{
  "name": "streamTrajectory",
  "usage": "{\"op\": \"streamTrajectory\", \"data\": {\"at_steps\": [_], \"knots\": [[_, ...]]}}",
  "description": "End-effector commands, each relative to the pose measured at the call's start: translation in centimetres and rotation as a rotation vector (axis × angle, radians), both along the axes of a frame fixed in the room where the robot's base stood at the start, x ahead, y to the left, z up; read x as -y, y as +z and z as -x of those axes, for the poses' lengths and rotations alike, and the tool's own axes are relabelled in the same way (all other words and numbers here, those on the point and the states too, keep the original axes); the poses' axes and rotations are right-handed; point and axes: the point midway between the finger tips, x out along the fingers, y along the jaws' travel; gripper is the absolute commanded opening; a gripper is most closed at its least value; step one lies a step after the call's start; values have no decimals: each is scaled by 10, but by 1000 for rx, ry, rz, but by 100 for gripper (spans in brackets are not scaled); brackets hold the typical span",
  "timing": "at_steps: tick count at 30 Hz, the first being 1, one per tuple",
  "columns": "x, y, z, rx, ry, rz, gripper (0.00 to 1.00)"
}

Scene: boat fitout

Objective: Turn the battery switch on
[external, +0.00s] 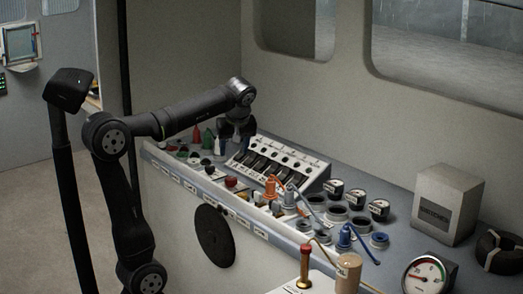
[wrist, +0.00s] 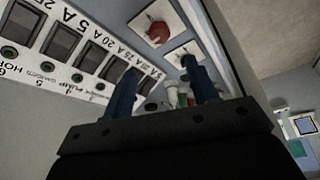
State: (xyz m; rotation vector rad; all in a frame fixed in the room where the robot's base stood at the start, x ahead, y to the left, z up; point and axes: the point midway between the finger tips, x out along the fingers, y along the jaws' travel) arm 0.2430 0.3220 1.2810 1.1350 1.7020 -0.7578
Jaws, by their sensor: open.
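A red knob on a white square plate (wrist: 158,32) shows at the top of the wrist view. It looks like the battery switch, but I cannot read a label on it. A red knob on the console (external: 231,182) in the external view seems to be the same one. My gripper (wrist: 161,68) is open and empty, with its two dark blue fingers apart. In the external view my gripper (external: 236,132) is above the console's far left part, behind the red knob. A second white plate (wrist: 183,53) is partly hidden behind one finger.
A sloped white panel of black rocker switches (external: 275,160) stands beside my gripper. Red, green and white cones (external: 197,136) stand at the console's left end. Orange and blue corded plugs (external: 271,187), round sockets, gauges and a grey box (external: 447,203) lie to the right.

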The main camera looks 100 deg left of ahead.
Motion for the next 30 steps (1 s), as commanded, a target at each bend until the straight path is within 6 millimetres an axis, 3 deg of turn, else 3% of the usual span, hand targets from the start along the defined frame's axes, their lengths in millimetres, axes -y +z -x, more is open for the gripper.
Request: {"op": "streamTrajectory", "data": {"at_steps": [9,15,21,30], "knots": [[-24,-66,11,-1,1,4,53],[-37,-97,15,0,-1,2,53],[-43,-112,18,-1,-1,1,53],[-44,-114,18,1,-1,1,53]]}}
